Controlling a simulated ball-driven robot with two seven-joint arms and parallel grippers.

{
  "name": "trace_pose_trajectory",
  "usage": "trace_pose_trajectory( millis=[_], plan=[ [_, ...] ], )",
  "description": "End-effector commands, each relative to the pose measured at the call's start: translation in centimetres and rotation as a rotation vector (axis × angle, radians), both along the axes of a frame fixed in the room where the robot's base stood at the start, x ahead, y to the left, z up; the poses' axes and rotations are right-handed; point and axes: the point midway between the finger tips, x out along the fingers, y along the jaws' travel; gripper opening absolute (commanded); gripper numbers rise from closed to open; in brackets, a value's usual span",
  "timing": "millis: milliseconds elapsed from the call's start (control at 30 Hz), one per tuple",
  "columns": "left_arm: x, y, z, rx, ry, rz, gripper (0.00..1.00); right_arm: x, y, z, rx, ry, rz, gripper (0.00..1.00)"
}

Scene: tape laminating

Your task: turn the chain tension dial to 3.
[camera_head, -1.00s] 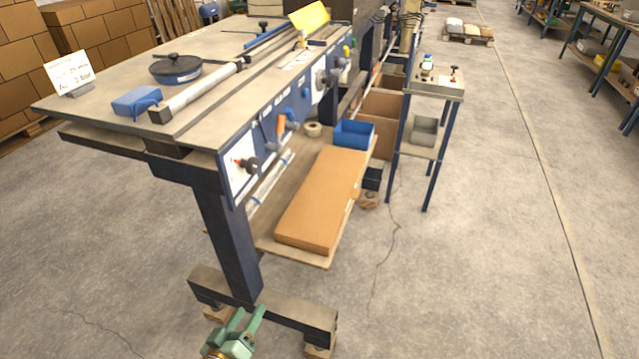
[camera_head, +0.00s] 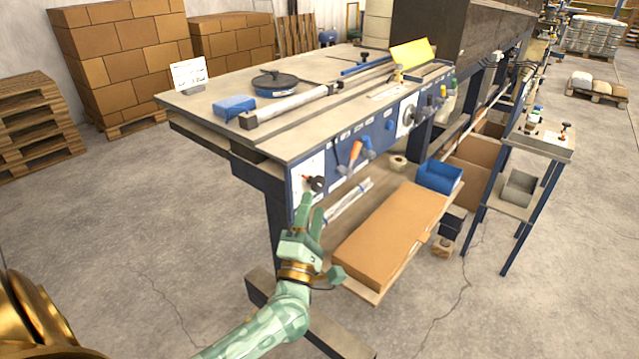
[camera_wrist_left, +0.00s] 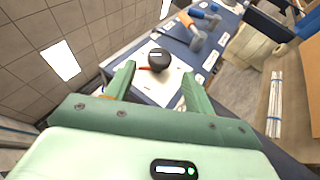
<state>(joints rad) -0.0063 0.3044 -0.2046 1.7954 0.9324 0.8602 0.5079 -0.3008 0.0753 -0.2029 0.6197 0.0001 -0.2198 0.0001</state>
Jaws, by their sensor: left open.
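The chain tension dial is a black knob (camera_head: 316,184) with a red pointer, on a white plate (camera_head: 301,199) at the near left end of the machine's blue front panel. In the left wrist view the black knob (camera_wrist_left: 159,59) lies ahead, between and beyond the fingertips, with its red pointer to the left. My left gripper (camera_head: 312,208) is open and empty, its fingers pointing up at the dial from just below. In the left wrist view its two green fingers (camera_wrist_left: 158,80) stand apart on either side of the knob. Contact cannot be told. The numbers on the plate are unreadable.
An orange-handled lever (camera_head: 355,150) and more controls sit further right on the panel. A cardboard box (camera_head: 392,236) lies on the shelf below, with a blue bin (camera_head: 439,176) behind it. A small stand (camera_head: 520,190) is at right. The floor in front is clear.

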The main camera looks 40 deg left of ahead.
Motion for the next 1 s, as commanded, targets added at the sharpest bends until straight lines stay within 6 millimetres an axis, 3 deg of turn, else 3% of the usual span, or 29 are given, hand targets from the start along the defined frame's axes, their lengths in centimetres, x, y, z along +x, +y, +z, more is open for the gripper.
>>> trace_pose_trajectory(
  millis=[100,300,700,867,1000],
  plan=[
    [2.3,0.9,1.4,0.003,-0.002,0.002,0.54,0.0,-0.1,0.0,-0.001,-0.001,-0.001,0.36],
    [4.8,1.9,2.7,0.002,0.000,0.000,0.54,0.1,-0.5,0.0,-0.006,-0.001,-0.002,0.36],
    [5.6,2.2,3.1,0.003,0.002,0.000,0.54,0.1,-0.7,0.0,-0.009,-0.002,-0.001,0.36],
    [5.6,2.2,3.1,0.003,0.002,0.000,0.12,0.1,-0.6,0.0,-0.008,-0.001,-0.001,0.36],
    [5.6,2.2,3.1,0.002,0.003,0.000,0.11,0.1,-0.6,0.0,-0.008,-0.002,0.000,0.36]
  ],
)
